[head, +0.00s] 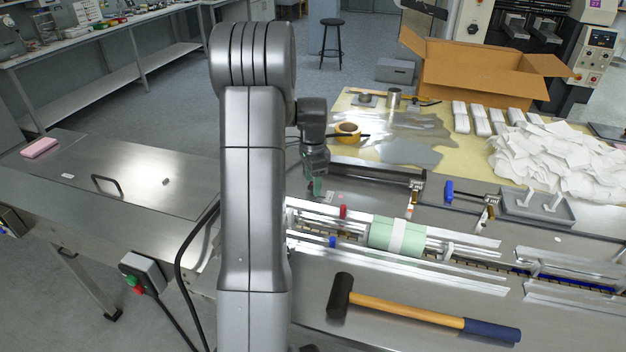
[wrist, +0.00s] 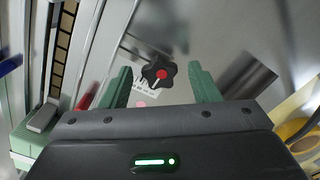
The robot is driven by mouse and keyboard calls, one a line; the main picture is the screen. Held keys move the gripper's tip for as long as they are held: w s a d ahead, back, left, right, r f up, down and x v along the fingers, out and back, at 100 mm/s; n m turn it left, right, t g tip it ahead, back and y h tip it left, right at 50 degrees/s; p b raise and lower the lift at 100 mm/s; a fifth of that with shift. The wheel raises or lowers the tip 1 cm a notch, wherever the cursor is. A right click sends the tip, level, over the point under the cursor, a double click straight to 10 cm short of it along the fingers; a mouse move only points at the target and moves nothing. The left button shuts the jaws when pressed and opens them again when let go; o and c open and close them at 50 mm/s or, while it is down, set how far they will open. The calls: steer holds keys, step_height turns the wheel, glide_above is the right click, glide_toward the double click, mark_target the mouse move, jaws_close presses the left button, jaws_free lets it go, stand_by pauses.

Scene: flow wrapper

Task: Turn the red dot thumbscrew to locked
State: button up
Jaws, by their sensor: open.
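The red dot thumbscrew (wrist: 157,76) is a black lobed knob with a red dot at its centre, in the wrist view. A white label with marks (wrist: 146,92) lies beside it on the metal plate, too small to read. My gripper (wrist: 164,82) is open, with its green fingers on either side of the knob in the picture. I cannot tell whether the fingers have reached the knob's height; neither appears to touch it. In the head view my gripper (head: 316,187) points down over the machine, and I cannot make out the knob there.
A red knob (head: 343,211) and a blue knob (head: 332,242) stand on the guide rails close by. A green block with a white band (head: 397,236) sits on the rails. A mallet (head: 420,312) lies in front. Yellow tape (head: 347,130) lies behind.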

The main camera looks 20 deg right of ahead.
step_height(320, 180, up, 14)
stand_by(0.4)
steer(key=shift+f, duration=0.15)
step_height(320, 180, down, 14)
steer(key=shift+r, duration=0.1)
stand_by(0.5)
